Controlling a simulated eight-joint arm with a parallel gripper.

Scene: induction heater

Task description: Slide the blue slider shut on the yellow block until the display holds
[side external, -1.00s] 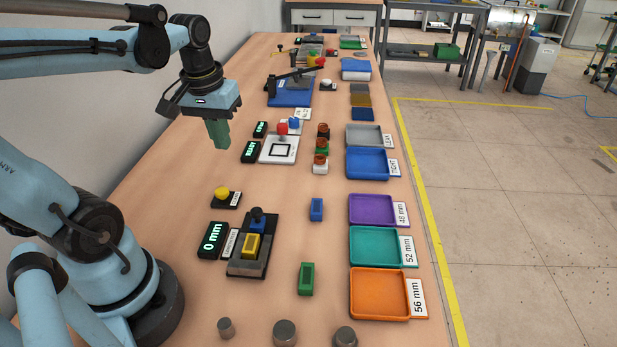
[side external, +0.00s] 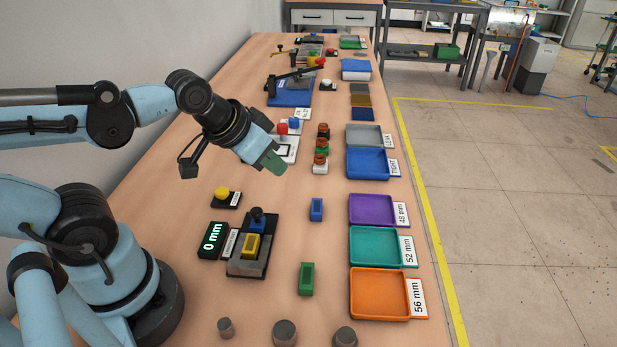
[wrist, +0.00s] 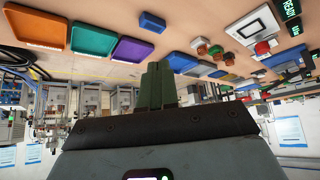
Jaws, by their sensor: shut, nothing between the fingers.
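The yellow block (side external: 252,244) sits in the dark gauge fixture (side external: 249,264) on the table. The blue slider (side external: 258,226) with its black knob is just behind the block; I cannot tell whether they touch. The display (side external: 213,239) beside the fixture reads 0 mm. My gripper (side external: 275,163) is shut and empty, with green fingers, tilted above the table behind the fixture and near the white square plate. In the wrist view my gripper (wrist: 158,88) points toward the far side of the room, and the fixture is out of sight.
Purple (side external: 372,210), teal (side external: 379,246) and orange (side external: 379,293) trays line the right edge. A blue block (side external: 316,209) and a green block (side external: 306,279) lie between fixture and trays. A yellow button (side external: 222,193) stands behind the display. Small capped blocks (side external: 321,163) stand near my gripper.

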